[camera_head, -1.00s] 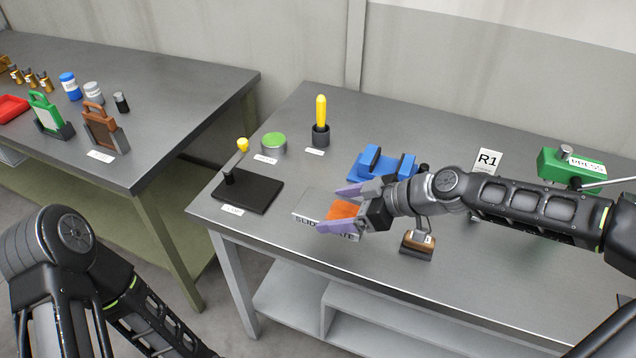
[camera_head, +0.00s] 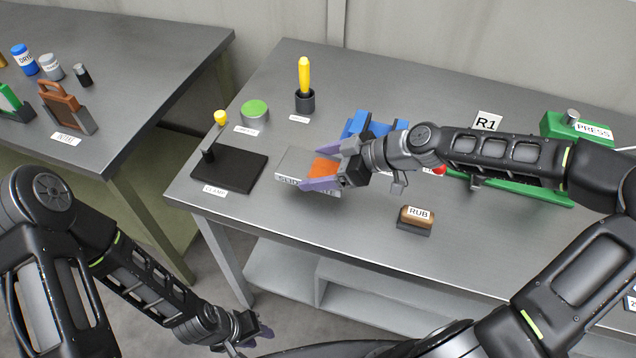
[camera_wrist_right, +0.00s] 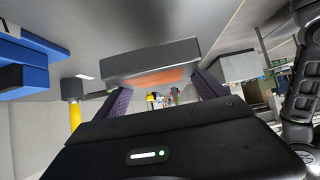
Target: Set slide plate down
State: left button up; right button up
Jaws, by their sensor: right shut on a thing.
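The slide plate (camera_head: 296,161) is a flat grey block with lettering on its front side and an orange patch on top. My right gripper (camera_head: 325,172) is shut on it, one purple finger at each side. The plate is just right of the black clamp pad (camera_head: 232,171); whether it touches the table is unclear. In the right wrist view the slide plate (camera_wrist_right: 150,60) spans between the fingertips. My left gripper (camera_head: 258,332) is low, in front of the table, away from the plate; its finger opening is hard to make out.
Behind the plate are a blue fixture (camera_head: 372,124), a green-topped tin (camera_head: 255,112) and a yellow-handled tool in a cup (camera_head: 305,88). A brown RUB block (camera_head: 416,219) is at front right. The green press (camera_head: 578,130) is at right. Table (camera_head: 300,219) surface before the plate is clear.

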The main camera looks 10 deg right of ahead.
jog(key=shift+f, duration=1)
jog(key=shift+f, duration=1.9)
jog(key=shift+f, duration=0.2)
jog(key=o, duration=1.6)
jog(key=shift+o, duration=0.2)
jog(key=shift+r, duration=0.1)
